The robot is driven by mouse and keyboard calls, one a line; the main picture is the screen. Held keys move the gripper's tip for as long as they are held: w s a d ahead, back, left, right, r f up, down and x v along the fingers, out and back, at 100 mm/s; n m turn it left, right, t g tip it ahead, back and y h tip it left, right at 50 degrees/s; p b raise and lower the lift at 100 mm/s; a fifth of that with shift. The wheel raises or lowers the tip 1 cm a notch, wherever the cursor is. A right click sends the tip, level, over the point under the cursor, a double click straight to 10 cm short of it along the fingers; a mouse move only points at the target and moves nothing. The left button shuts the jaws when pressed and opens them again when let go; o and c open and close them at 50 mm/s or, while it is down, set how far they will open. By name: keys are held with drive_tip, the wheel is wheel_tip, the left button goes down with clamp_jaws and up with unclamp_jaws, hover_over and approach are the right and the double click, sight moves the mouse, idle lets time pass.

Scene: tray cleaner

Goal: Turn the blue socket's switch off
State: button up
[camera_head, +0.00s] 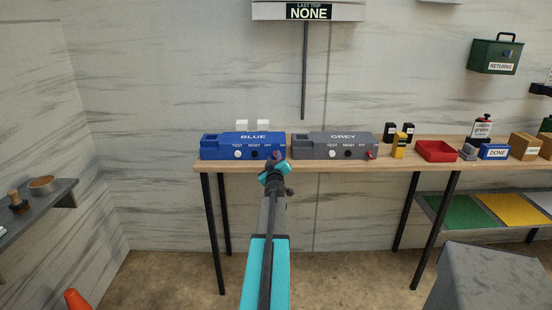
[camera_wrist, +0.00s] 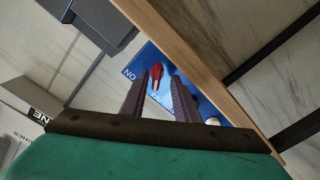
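The blue socket (camera_head: 225,152) is a blue box on the wooden bench, with a white TEST button, a black RESET button and OFF and ON marks. My gripper (camera_head: 276,160) is in front of its right end and hides the switch in the head view. In the wrist view the red switch (camera_wrist: 156,76) shows between and just beyond the two dark fingers of my gripper (camera_wrist: 160,84). The fingers are apart with a gap, so the gripper is open. The ON mark lies left of the switch. I cannot tell whether a finger touches the switch.
The grey socket (camera_head: 333,138), with a red switch (camera_head: 371,155), stands close on the right. The bench (camera_head: 300,166) also bears a red tray (camera_head: 436,151) and a blue DONE box (camera_head: 493,152). A sign above (camera_head: 309,12) reads LAST TRIP NONE.

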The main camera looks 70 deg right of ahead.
drive_tip(key=shift+s, duration=0.1)
drive_tip(key=v, duration=1.3)
drive_tip(key=shift+a+b, duration=0.4)
drive_tip(key=shift+s, duration=0.1)
idle(0.7)
